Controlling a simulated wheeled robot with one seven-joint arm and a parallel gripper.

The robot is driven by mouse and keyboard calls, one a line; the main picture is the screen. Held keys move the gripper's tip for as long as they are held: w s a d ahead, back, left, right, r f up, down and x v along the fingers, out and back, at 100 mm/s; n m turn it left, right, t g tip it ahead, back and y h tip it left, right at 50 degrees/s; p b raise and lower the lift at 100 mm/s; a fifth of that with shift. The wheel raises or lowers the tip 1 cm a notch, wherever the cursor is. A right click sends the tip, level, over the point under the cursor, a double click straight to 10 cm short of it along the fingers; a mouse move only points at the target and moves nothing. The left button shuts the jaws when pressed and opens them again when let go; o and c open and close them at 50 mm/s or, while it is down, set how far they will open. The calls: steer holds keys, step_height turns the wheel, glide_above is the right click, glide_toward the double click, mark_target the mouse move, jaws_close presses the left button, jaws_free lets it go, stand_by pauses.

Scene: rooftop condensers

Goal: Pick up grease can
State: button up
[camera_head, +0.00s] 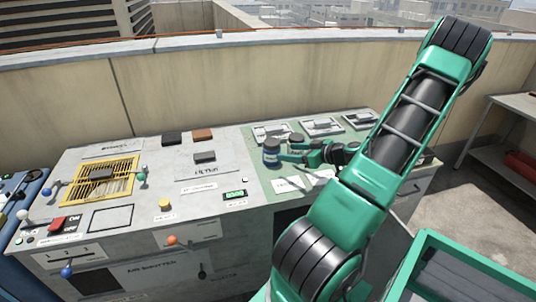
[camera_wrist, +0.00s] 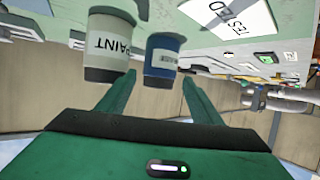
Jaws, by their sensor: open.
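A blue can (camera_head: 271,152) with a pale label stands on the green mat of the workbench. In the wrist view this blue can (camera_wrist: 163,58) appears upside down, between and just beyond my two fingertips; its label is too small to read surely. A grey can marked PAINT (camera_wrist: 109,45) is close beside it on the left, by the left finger. My gripper (camera_head: 286,152) is open and level with the cans, fingers pointing left in the head view. I cannot tell whether a finger touches either can. My arm crosses in front of the bench's right part.
The bench carries a yellow grate (camera_head: 98,178), dark and brown blocks (camera_head: 203,134), a yellow button (camera_head: 165,204) and several knobs. Trays (camera_head: 320,126) lie behind the cans. Papers (camera_head: 290,184) lie in front. A parapet wall (camera_head: 190,85) runs behind. A green-edged bin (camera_head: 450,270) stands at lower right.

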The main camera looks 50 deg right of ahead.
mark_target(279, 151)
steer(key=x, duration=0.4)
steer(key=shift+w, duration=0.25)
steer(key=shift+x, duration=2.8)
steer(key=shift+w+r, duration=0.1)
steer(key=shift+r, duration=0.1)
steer(key=shift+c, duration=0.7)
steer(key=c, duration=0.8)
steer(key=shift+c, duration=0.2)
steer(key=shift+r, duration=0.15)
